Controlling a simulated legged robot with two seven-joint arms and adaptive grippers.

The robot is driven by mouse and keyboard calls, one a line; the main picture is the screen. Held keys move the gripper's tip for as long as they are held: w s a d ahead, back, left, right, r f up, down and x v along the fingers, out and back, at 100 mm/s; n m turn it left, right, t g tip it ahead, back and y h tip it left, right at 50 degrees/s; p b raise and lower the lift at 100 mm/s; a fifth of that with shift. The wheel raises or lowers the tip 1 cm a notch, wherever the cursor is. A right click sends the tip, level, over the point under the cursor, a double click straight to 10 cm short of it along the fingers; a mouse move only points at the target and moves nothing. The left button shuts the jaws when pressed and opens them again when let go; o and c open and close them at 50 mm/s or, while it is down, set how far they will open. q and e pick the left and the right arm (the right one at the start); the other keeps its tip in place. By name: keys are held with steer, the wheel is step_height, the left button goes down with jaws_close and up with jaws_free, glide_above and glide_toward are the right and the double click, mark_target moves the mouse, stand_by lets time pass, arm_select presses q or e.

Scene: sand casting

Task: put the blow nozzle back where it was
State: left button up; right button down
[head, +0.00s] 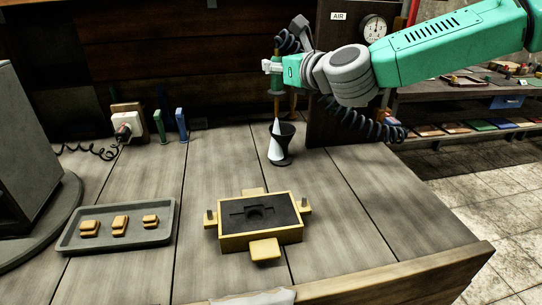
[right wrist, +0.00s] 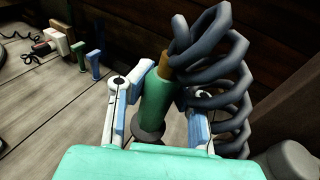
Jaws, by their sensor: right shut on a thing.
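My right gripper (head: 275,66) is at the back of the bench, shut on the blow nozzle (head: 276,88), which stands about upright. In the right wrist view the nozzle shows as a green handle (right wrist: 157,103) between the two fingers, with a brass piece at its top and a dark coiled hose (right wrist: 222,75). In the head view a black flared stand (head: 286,132) with a round foot is just below the nozzle, and a white cone (head: 275,147) shows at it. I cannot tell whether the nozzle's lower end touches the stand. My left gripper is not in view.
A yellow-framed mould (head: 262,237) sits mid-bench. A grey tray (head: 165,232) with yellow blocks lies left. A socket box (head: 130,122) and green and blue upright pieces stand at the back left. A gauge (head: 374,28) is behind my arm. Bench right of the mould is clear.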

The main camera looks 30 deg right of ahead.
steer(key=f, duration=0.7)
steer(key=d+f, duration=0.1)
steer(key=f, duration=0.2)
steer(key=shift+w+f+b, duration=0.15)
steer(key=shift+w+b, duration=0.05)
steer(key=shift+b, duration=0.2)
steer(key=shift+d+f, duration=0.2)
steer(key=shift+d, duration=0.4)
steer(key=c, duration=1.5)
jaws_free()
steer(key=shift+d, duration=0.3)
steer(key=shift+c, duration=0.2)
glide_toward(277, 107)
steer(key=d, duration=0.2)
steer(key=shift+a+f, duration=0.15)
steer(key=shift+f, duration=0.15)
